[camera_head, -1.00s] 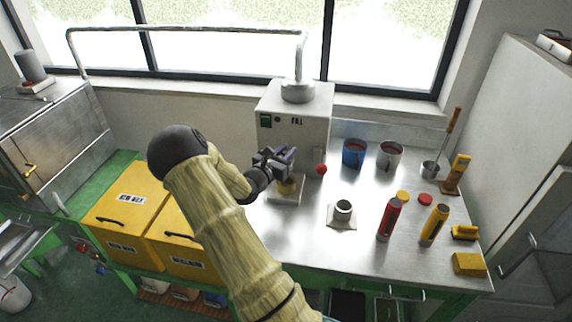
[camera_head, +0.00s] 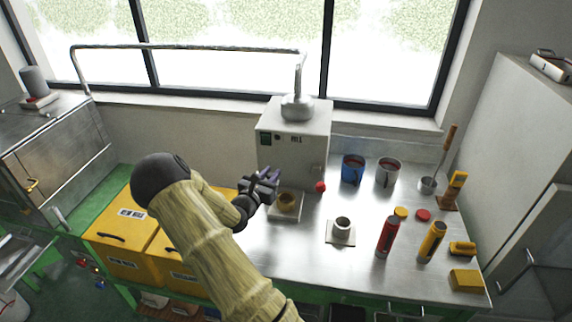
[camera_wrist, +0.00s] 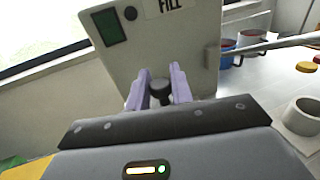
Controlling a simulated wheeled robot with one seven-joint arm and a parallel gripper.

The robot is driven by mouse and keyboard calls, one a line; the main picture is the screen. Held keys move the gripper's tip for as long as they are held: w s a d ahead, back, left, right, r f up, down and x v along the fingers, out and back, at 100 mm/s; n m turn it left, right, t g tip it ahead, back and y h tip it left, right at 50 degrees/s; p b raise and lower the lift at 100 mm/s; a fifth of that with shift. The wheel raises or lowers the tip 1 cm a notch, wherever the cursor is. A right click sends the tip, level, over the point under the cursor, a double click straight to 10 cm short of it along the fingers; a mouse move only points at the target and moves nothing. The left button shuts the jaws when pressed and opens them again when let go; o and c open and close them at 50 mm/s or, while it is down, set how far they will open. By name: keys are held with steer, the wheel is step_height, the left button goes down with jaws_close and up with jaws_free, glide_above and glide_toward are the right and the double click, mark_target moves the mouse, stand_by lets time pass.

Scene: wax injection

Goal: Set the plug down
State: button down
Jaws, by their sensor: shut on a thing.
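My gripper (camera_head: 270,182) is up in front of the grey fill machine, a little left of and above the yellow cup (camera_head: 288,201). In the wrist view its two pale lilac fingers (camera_wrist: 158,88) are closed around a small dark plug (camera_wrist: 160,90) with a rounded head. The plug is hard to make out in the head view. The yellow cup sits on a pale square plate (camera_head: 284,217) and its top shows, apart from the gripper. A second, grey-white cup (camera_head: 342,224) stands on another pale plate to the right.
The fill machine (camera_head: 292,150) with a red knob (camera_head: 320,187) stands behind. A blue mug (camera_head: 352,169), a metal mug (camera_head: 387,171), a red bottle (camera_head: 387,237) and a yellow bottle (camera_head: 433,241) stand right. Bare steel table (camera_head: 305,257) lies in front of the plates.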

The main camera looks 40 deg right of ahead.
steer(key=s+a+f+n+t+y+p, duration=0.2)
steer(key=a+n+t+y+p, duration=0.1)
steer(key=a, duration=0.6)
steer(key=s+a+f+n+t+y+p, duration=0.2)
steer(key=s+a+n+t+y+p, duration=0.1)
steer(key=a+y, duration=0.5)
steer(key=s+a+f+n+t+y+p, duration=0.2)
steer(key=a+n+t+y+p, duration=0.2)
steer(key=a+n+p, duration=0.3)
steer(key=a+y+p, duration=0.1)
steer(key=a, duration=0.3)
steer(key=shift+s+a, duration=0.25)
steer(key=shift+a, duration=0.1)
steer(key=shift+a, duration=0.1)
